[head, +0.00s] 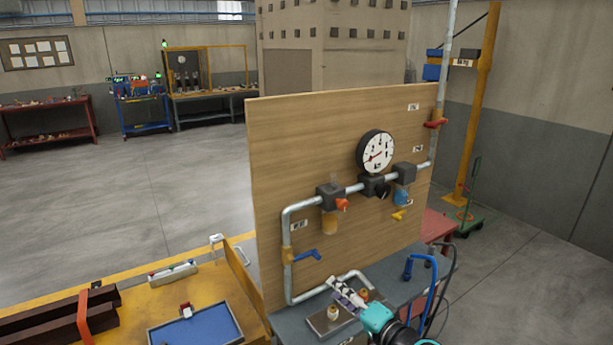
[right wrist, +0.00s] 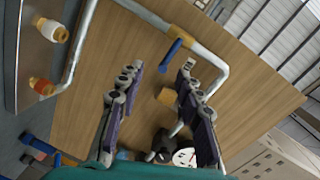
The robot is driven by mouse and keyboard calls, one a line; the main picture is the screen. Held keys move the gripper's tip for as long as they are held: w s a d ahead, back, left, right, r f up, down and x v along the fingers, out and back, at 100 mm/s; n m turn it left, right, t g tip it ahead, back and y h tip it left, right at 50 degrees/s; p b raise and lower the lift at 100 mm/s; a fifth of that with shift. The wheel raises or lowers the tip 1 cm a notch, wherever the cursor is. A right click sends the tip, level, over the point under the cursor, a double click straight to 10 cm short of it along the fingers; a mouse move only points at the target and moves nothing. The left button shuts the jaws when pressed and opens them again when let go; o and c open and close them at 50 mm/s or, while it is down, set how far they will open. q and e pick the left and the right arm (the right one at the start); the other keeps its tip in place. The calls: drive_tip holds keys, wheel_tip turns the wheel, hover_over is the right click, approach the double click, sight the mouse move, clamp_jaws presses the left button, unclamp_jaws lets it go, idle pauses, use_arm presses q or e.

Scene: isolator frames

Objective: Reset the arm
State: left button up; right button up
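My right gripper (head: 347,294) is in front of the lower part of the wooden panel (head: 275,150), over the grey bench. In the right wrist view its two fingers (right wrist: 160,70) stand apart with nothing between them. The panel carries grey pipes (head: 288,240), a round gauge (head: 375,152) and a blue valve handle (head: 308,255). The blue handle also shows beyond the fingers in the right wrist view (right wrist: 173,52). My left gripper is in neither view.
A metal plate with small brass-coloured fittings (head: 332,313) lies close beside the right gripper. A blue tray (head: 205,328) lies on the yellow bench (head: 130,298) at left. A blue hooked pipe (head: 430,285) stands at right. Open floor (head: 150,200) lies left of the panel.

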drive_tip(key=s+a+f+n+g+h, duration=0.15)
drive_tip(key=s+f+n+g, duration=0.25)
drive_tip(key=s, duration=0.6)
drive_tip(key=s+d+f+n+g+h, duration=0.3)
drive_tip(key=s+d+f+h, duration=0.1)
drive_tip(key=s+d+h, duration=0.3)
drive_tip(key=s+d, duration=0.2)
drive_tip(key=s, duration=0.2)
drive_tip(key=shift+s+d+n, duration=0.15)
drive_tip(key=shift+d+n, duration=0.1)
drive_tip(key=shift+n, duration=0.15)
drive_tip(key=shift+f, duration=0.1)
